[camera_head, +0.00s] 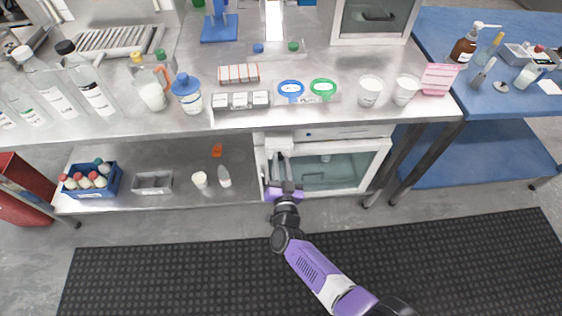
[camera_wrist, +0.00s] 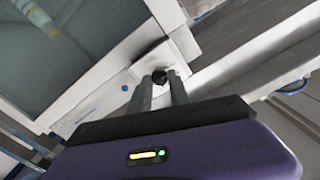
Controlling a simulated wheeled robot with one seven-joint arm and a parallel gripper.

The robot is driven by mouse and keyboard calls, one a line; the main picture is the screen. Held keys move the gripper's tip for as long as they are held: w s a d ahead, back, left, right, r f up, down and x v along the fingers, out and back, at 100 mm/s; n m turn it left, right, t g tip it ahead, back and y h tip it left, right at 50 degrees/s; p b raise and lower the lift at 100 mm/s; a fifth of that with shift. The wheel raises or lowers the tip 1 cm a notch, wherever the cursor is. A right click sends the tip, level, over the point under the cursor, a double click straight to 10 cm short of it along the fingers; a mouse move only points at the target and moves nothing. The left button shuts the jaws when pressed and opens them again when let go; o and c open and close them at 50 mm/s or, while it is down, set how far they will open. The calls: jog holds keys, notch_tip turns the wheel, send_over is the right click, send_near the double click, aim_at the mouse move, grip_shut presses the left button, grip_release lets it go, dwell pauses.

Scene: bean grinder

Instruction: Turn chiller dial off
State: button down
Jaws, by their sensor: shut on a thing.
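The chiller (camera_head: 326,162) is a white box with a glass front, standing on the lower shelf under the steel table in the head view. In the wrist view its white frame and glass (camera_wrist: 85,40) fill the upper left. A small black dial (camera_wrist: 158,76) sits on the white front there.
The steel table edge (camera_head: 225,128) runs above the chiller. A table leg (camera_head: 405,160) stands to its right. The lower shelf (camera_head: 240,190) holds a blue crate (camera_head: 90,182), a grey tray (camera_head: 152,184) and small cups to the left. The floor mat (camera_head: 180,275) in front is clear.

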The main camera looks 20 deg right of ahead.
jog(key=shift+n, duration=0.9)
jog(key=shift+f, duration=0.1)
jog(key=c, duration=1.2)
grip_release()
jog(key=p+v, duration=0.2)
jog(key=v, duration=0.6)
jog(key=shift+w, duration=0.1)
